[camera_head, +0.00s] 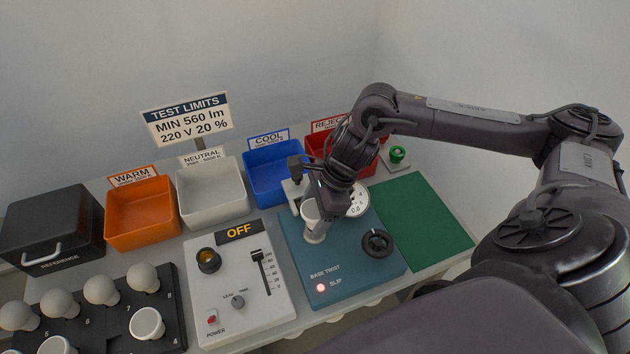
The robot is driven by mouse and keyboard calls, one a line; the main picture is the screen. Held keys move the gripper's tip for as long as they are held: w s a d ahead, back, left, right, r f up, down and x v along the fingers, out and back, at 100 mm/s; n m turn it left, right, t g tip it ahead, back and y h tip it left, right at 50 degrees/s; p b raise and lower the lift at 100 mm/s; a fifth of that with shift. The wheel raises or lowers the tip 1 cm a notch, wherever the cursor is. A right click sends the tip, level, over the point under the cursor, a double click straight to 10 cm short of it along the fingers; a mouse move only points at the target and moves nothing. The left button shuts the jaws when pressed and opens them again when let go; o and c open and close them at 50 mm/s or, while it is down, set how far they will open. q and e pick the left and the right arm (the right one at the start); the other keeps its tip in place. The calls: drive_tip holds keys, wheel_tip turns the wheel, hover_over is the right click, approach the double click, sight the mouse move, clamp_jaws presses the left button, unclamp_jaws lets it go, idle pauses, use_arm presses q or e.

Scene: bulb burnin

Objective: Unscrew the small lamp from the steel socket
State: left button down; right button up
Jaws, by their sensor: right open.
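My right gripper (325,208) reaches in from the right and points down over the teal base-twist unit (352,262). It is open. A small white lamp-like piece (313,229) stands upright on this unit right at the fingers, partly hidden by them. I cannot tell whether the fingers touch it. The steel socket cannot be made out; the gripper and the white piece cover that spot. My left gripper is not in view.
The teal unit also has a black knob (377,242) and a round dial (357,204). Left of it stands a control panel (268,314) reading OFF. A bulb rack (102,330), a black reference case (50,226) and coloured bins surround them. The green mat (425,222) is clear.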

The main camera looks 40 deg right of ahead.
drive_tip(key=m+t, duration=0.1)
drive_tip(key=m, duration=0.2)
drive_tip(key=shift+a+h, duration=0.1)
drive_tip(key=shift+h, duration=0.2)
drive_tip(key=shift+a+r+m+t+p, duration=0.1)
drive_tip(key=shift+m+t+p, duration=0.2)
drive_tip(key=shift+m, duration=0.6)
drive_tip(key=m+h+p, duration=0.1)
drive_tip(key=m, duration=0.1)
drive_tip(key=shift+r+m+t, duration=0.15)
drive_tip(key=shift+m+t, duration=0.15)
drive_tip(key=shift+m, duration=0.1)
drive_tip(key=m+h+p, duration=0.1)
drive_tip(key=m+p, duration=0.2)
drive_tip(key=m+h+p, duration=0.1)
drive_tip(key=m+p, duration=0.2)
drive_tip(key=shift+w+a+r+t+h, duration=0.15)
drive_tip(key=shift+a+t+h, duration=0.05)
drive_tip(key=shift+t+h, duration=0.1)
drive_tip(key=shift+d+f+m, duration=0.1)
drive_tip(key=shift+f+m, duration=0.2)
drive_tip(key=shift+m, duration=0.4)
drive_tip(key=shift+f, duration=0.1)
